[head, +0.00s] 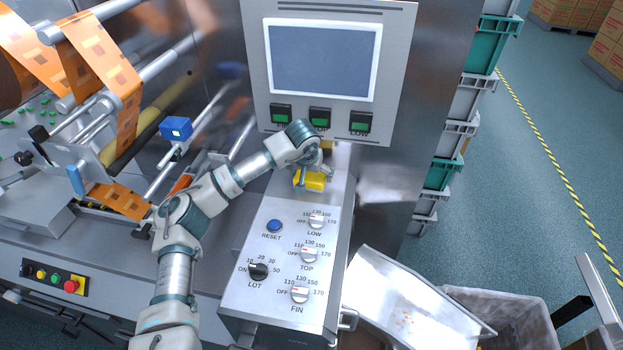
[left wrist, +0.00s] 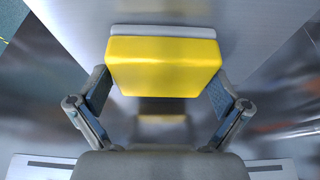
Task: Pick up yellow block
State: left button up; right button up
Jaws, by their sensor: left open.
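The yellow block (head: 314,181) sits at the back of the sloped metal control box, below the display panel. In the left wrist view the yellow block (left wrist: 163,66) fills the upper middle, with a pale grey strip along its far edge. My left gripper (head: 312,176) is at the block in the head view. In the left wrist view its two fingers (left wrist: 161,92) are open, one on each side of the block's near part. Whether the fingers touch the block I cannot tell. My right gripper is not in view.
The control box (head: 254,304) carries several knobs and a blue reset button (head: 274,226). The display panel (head: 325,60) rises behind the block. A metal chute (head: 405,300) slopes down at the right. Stacked crates (head: 470,105) stand beyond, with open floor further right.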

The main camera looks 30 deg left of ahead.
pick_arm(q)
jog(key=shift+a, duration=0.35)
jog(key=c, duration=0.7)
jog(key=shift+s+a+f, duration=0.1)
jog(key=shift+a, duration=0.15)
jog(key=shift+c, duration=0.6)
jog(key=shift+d+r, duration=0.25)
jog(key=shift+r, duration=0.25)
notch_tip(320, 180, up, 3)
jog(key=shift+f, duration=0.15)
jog(key=s+d, duration=0.3)
jog(key=s, duration=0.1)
jog(key=s+d+r+b, duration=0.1)
jog(key=s+d, duration=0.2)
jog(key=s, duration=0.1)
jog(key=s+d+b, duration=0.1)
jog(key=s+d, duration=0.2)
jog(key=s, duration=0.1)
jog(key=shift+s+d+r, duration=0.2)
jog(key=shift+s+r, duration=0.05)
jog(key=shift+s, duration=0.15)
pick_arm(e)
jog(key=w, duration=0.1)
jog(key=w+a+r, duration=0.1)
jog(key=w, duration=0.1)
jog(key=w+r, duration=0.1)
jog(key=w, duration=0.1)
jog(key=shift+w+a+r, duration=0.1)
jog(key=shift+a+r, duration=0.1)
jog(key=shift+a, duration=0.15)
